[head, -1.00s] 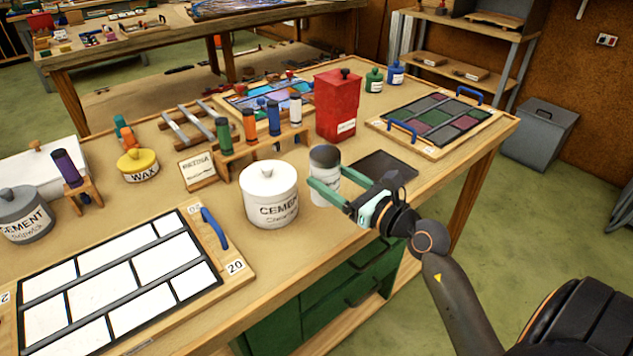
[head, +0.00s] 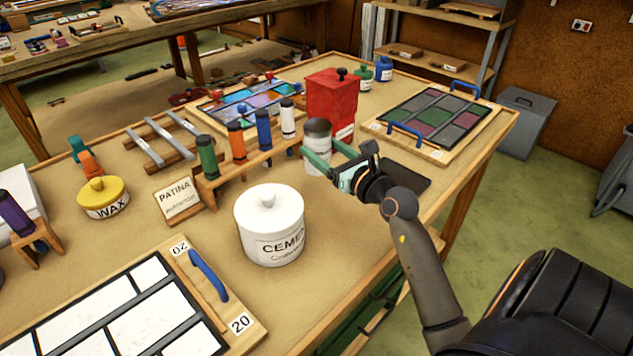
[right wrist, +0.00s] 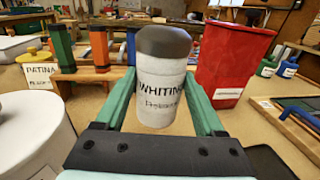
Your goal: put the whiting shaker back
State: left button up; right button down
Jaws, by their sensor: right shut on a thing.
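The whiting shaker (head: 317,150) is a white cylinder with a dark grey cap. In the right wrist view the shaker (right wrist: 160,85) stands upright between the two green fingers, its label facing me. My right gripper (head: 318,163) is shut on it, in front of the red box and beside the marker rack. Whether its base touches the table is hard to tell. A dark flat mat (head: 408,180) lies on the table to the right, partly behind my right gripper. My left gripper is not in view.
A white cement jar (head: 270,228) stands nearer, left of the gripper. The red box (head: 331,100) is close behind the shaker. A rack (head: 245,165) of coloured shakers is at left. A panel with blue handles (head: 432,122) lies at right. Bare tabletop lies between jar and mat.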

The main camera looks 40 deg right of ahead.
notch_tip(320, 180, down, 2)
jog(key=shift+f, duration=0.1)
notch_tip(320, 180, down, 5)
jog(key=shift+r+b, duration=0.1)
jog(key=shift+b, duration=1.15)
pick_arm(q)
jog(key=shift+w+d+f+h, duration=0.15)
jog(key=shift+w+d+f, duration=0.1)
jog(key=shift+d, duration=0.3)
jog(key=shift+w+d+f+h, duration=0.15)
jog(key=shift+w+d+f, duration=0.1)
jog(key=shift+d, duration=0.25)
pick_arm(e)
jog(key=shift+f, duration=0.2)
grip_release()
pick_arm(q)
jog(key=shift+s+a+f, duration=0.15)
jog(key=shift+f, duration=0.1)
